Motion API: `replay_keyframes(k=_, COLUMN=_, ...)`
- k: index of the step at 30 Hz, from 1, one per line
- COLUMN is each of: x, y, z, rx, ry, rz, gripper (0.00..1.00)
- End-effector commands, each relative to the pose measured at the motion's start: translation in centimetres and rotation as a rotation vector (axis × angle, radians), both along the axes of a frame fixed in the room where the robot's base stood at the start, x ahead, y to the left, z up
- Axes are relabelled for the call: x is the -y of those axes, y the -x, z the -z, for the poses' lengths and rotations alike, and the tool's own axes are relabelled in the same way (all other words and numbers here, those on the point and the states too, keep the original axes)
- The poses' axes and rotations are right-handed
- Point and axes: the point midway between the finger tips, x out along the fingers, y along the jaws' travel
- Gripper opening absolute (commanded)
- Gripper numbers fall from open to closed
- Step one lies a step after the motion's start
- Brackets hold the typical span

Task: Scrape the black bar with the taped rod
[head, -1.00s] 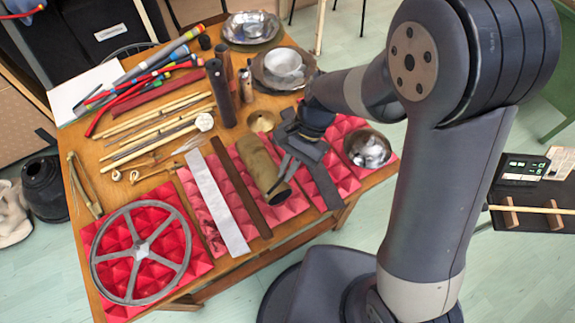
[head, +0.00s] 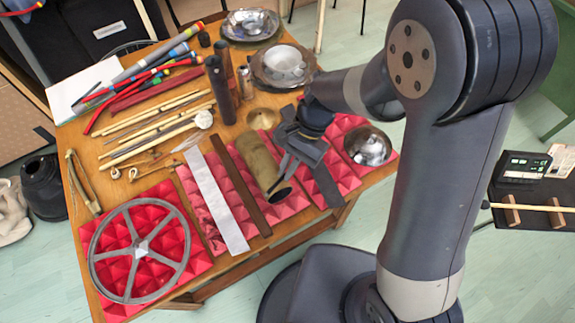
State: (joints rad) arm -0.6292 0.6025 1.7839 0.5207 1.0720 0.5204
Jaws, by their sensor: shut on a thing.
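A flat black bar (head: 327,187) lies on red pyramid foam right of centre on the wooden table. My gripper (head: 287,165) is low over the foam, between the bar and a tan cylinder (head: 258,158). It points down and toward the table's front edge, and its wrist and fingers cover the bar's far end. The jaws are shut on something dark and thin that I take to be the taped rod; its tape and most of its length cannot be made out. I cannot tell whether it touches the bar.
The tan cylinder lies close left of my gripper. A brown bar (head: 239,187) and a pale metal strip (head: 215,200) are further left, then a spoked wheel (head: 182,245). A metal bowl (head: 368,147) sits close right. Sticks, dark tubes and pans fill the back.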

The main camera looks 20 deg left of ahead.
Motion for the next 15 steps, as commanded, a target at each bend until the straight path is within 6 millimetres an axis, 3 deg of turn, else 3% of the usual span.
replay_keyframes(k=15, x=0.41, y=0.45, z=0.7, rx=0.0, ry=0.0, rz=0.001, gripper=0.0)
